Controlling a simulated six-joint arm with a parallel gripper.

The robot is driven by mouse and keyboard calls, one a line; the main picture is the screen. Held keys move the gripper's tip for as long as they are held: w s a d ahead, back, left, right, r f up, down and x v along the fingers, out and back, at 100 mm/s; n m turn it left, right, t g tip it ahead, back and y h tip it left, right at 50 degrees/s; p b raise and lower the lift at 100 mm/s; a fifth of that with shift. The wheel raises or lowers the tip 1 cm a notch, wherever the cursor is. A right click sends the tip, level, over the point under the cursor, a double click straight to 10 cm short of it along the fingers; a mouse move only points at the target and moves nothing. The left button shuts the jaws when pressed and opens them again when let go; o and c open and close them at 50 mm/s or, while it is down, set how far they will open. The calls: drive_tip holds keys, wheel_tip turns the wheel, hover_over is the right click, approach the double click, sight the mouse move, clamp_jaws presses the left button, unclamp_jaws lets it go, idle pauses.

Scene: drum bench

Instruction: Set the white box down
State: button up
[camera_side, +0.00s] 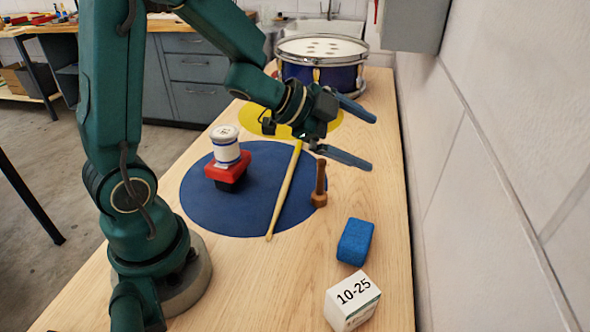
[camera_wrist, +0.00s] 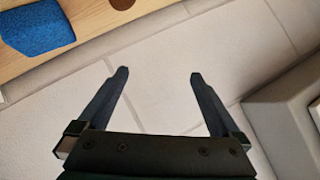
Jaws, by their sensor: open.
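The white box (camera_side: 352,300), marked "10-25", rests on the wooden bench at the front right in the side view. Nothing holds it. My gripper (camera_side: 372,143) is open and empty above the bench, well behind the box, with its fingers reaching toward the wall on the right. In the wrist view my gripper (camera_wrist: 158,73) shows its two fingers spread with only wall between them. The white box is not seen in the wrist view.
A blue block (camera_side: 355,242) lies just behind the box. A wooden peg-like piece (camera_side: 319,187), a drumstick (camera_side: 284,190) and a red piece (camera_side: 236,165) bearing a white tub (camera_side: 226,146) are on or by the blue round mat (camera_side: 205,207). A drum (camera_side: 322,65) stands behind.

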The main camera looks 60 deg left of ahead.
drive_tip(key=s+a+r+n+g+y, duration=0.1)
drive_tip(key=s+a+r+n+y, duration=0.4)
drive_tip(key=s+n+y, duration=0.3)
drive_tip(key=s+d+f+n+g+h, duration=0.1)
drive_tip(key=s+d+n+g+h, duration=0.1)
drive_tip(key=s, duration=0.4)
drive_tip(key=s+d+f+n+g+h, duration=0.1)
drive_tip(key=s+d+g, duration=0.1)
drive_tip(key=s+d, duration=0.2)
drive_tip(key=shift+s+d+f+n+h, duration=0.2)
drive_tip(key=shift+s+f+n+h, duration=0.2)
drive_tip(key=shift+s, duration=0.6)
